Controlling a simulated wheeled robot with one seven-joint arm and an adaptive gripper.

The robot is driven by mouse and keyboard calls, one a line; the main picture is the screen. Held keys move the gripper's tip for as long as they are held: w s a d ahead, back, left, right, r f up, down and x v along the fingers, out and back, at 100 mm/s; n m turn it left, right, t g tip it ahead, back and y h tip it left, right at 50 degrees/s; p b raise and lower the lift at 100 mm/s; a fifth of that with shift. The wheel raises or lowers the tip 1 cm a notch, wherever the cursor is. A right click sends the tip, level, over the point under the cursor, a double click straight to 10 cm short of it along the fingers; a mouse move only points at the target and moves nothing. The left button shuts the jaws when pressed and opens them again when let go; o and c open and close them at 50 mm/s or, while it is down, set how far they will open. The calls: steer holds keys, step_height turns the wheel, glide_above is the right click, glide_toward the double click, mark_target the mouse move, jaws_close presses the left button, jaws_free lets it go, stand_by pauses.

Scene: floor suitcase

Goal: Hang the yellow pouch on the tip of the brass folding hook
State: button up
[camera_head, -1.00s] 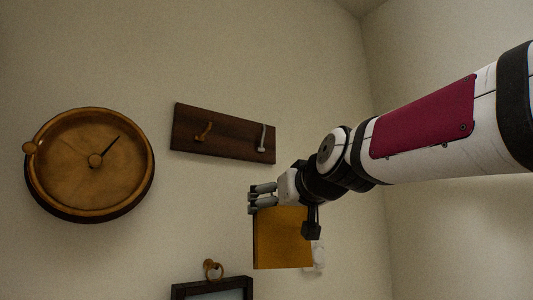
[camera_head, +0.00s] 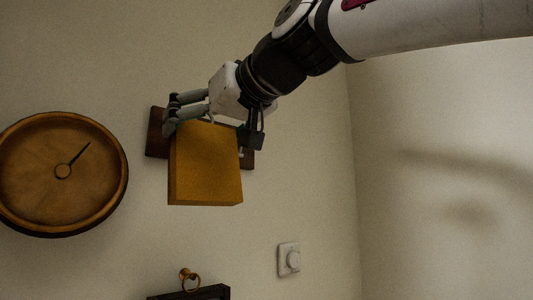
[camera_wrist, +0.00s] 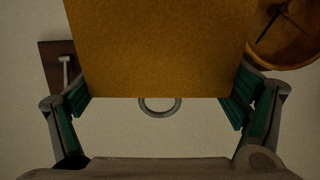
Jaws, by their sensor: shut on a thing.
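The yellow pouch (camera_head: 205,165) is held in my gripper (camera_head: 172,112), whose fingers are closed on its upper part. In the wrist view the pouch (camera_wrist: 160,50) fills the space between the two green-padded fingers (camera_wrist: 157,100). A grey ring (camera_wrist: 160,107) shows at the pouch's edge between the fingers. The dark wooden hook board (camera_head: 157,132) is on the wall behind the pouch, which covers most of it. The brass folding hook is hidden in both current views. A pale metal hook (camera_wrist: 66,72) on the board shows at the left of the wrist view.
A round wooden clock (camera_head: 60,175) hangs on the wall left of the board. A dark frame with a brass ring (camera_head: 190,281) is below.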

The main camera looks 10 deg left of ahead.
mark_target(211, 127)
steer(key=shift+r+p+x, duration=0.25)
steer(key=shift+p+x, duration=0.6)
steer(key=shift+x, duration=0.95)
steer(key=shift+r+p+x, duration=0.2)
steer(key=shift+p+x, duration=0.65)
steer(key=shift+x, duration=1)
steer(key=shift+w+a+f+b, duration=0.4)
steer(key=shift+w+a+f, duration=0.1)
steer(key=shift+f, duration=0.2)
steer(key=o, duration=1.5)
steer(key=shift+f, duration=0.1)
steer(key=v, duration=1.2)
steer(key=shift+s, duration=0.1)
steer(key=shift+f, duration=0.1)
